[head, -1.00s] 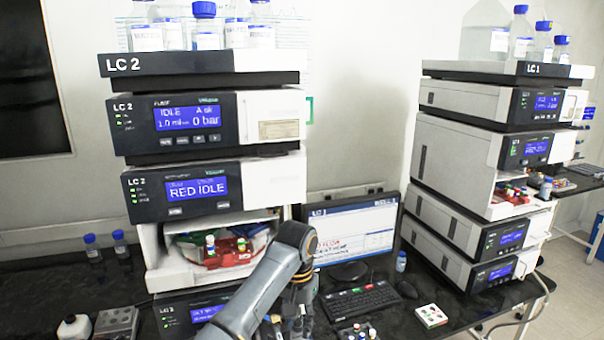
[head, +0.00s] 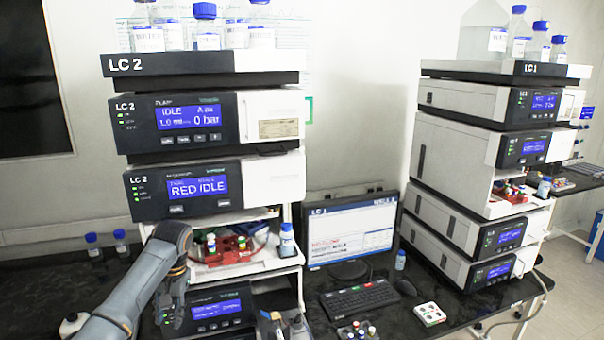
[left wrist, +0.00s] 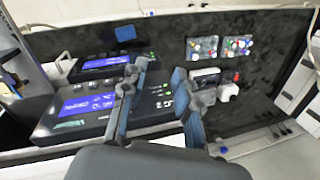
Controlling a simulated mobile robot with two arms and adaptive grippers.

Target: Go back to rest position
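My left gripper (head: 172,312) is low at the left of the head view, in front of the LC 2 stack (head: 182,190). In the left wrist view its two fingers (left wrist: 160,72) stand apart with nothing visible between them. The open sampler bay of LC 2 holds a red vial tray (head: 228,250), right of my gripper and apart from it. A blue-capped bottle (head: 287,240) stands at the bay's right side.
The LC 1 stack (head: 480,150) is farther right.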

